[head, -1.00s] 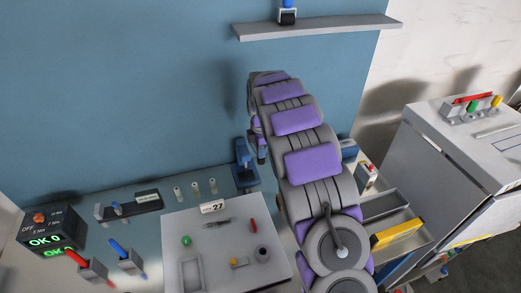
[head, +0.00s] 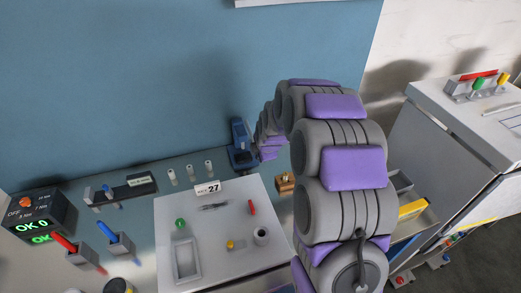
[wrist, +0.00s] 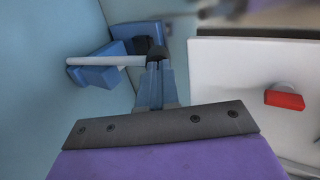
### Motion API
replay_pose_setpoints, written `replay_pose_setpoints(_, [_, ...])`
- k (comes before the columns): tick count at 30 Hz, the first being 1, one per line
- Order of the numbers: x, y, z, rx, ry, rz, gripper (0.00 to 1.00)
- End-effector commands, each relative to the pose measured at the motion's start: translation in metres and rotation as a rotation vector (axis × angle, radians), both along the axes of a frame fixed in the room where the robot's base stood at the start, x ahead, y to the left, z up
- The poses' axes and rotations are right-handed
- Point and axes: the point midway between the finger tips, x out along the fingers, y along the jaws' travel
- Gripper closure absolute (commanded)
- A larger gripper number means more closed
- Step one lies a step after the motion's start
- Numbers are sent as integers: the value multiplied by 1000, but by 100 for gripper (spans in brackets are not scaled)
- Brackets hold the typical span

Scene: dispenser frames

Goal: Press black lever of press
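The blue press (head: 240,147) stands against the blue wall at the back of the table in the head view. In the wrist view, the press (wrist: 95,70) is at upper left, with a pale lever rod (wrist: 121,62) running right to a black knob (wrist: 157,53). My gripper (wrist: 158,66) has its two blue fingers side by side, closed together, with nothing visible between them. Its tips overlap the black knob in the view; I cannot tell whether they touch it. In the head view, my gripper is small and mostly hidden beside the press.
A white board (head: 214,250) marked 27 lies in front of the press, with a red piece (head: 252,207) on it. Several small cylinders (head: 190,171) stand left of the press. A black display box (head: 40,217) is at far left. A grey cabinet (head: 460,170) is at right.

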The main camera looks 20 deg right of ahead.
Motion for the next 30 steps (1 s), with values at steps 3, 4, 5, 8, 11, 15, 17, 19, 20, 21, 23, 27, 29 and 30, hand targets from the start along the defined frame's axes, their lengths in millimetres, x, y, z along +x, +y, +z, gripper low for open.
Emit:
replay_pose_setpoints(3, [-2, 1, -17, 0, -59, 1, 100])
replay_pose_setpoints(4, [-2, 0, -20, 1, -75, 0, 100])
replay_pose_setpoints(5, [-2, 0, -23, 1, -88, 0, 100])
replay_pose_setpoints(8, [0, 0, -30, 0, -132, 1, 100])
replay_pose_setpoints(11, [0, -1, -36, 0, -164, 0, 100])
replay_pose_setpoints(15, [1, 0, -42, 0, -189, 0, 100])
replay_pose_setpoints(17, [2, 0, -43, 0, -198, 0, 100])
replay_pose_setpoints(19, [2, 0, -45, 0, -204, 1, 100])
replay_pose_setpoints(20, [2, 0, -45, 0, -206, 1, 100])
replay_pose_setpoints(21, [2, 0, -46, 0, -206, 1, 100])
replay_pose_setpoints(23, [2, 0, -46, -1, -207, 1, 100])
replay_pose_setpoints(27, [2, 0, -48, 0, -203, 1, 100])
replay_pose_setpoints(29, [2, 0, -48, 0, -201, 1, 100])
replay_pose_setpoints(30, [2, 0, -49, 0, -200, 1, 100])
